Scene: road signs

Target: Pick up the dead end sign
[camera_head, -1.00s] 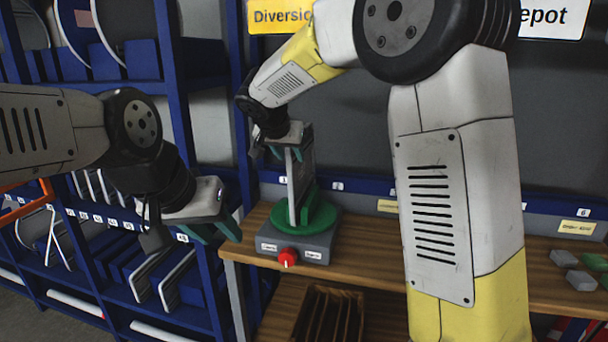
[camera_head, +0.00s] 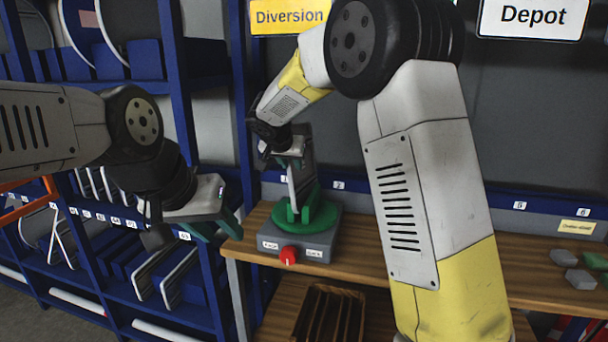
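A thin sign panel (camera_head: 293,190), seen nearly edge-on, stands upright in a green holder (camera_head: 306,213) on a grey box with a red knob (camera_head: 289,255). Its face is turned away, so I cannot read whether it is the dead end sign. My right gripper (camera_head: 290,162) is at the top of this panel, its green fingers at the upper edge; whether they are closed on it is unclear. My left gripper (camera_head: 217,228) points right and down, left of the box, apart from the panel and empty, its green fingertips spread.
A blue rack (camera_head: 180,100) with round and other signs in numbered slots fills the left. A wooden bench (camera_head: 420,262) carries the box, with grey and green pieces (camera_head: 580,280) at right. A slotted wooden tray (camera_head: 330,312) is below. My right arm covers the middle.

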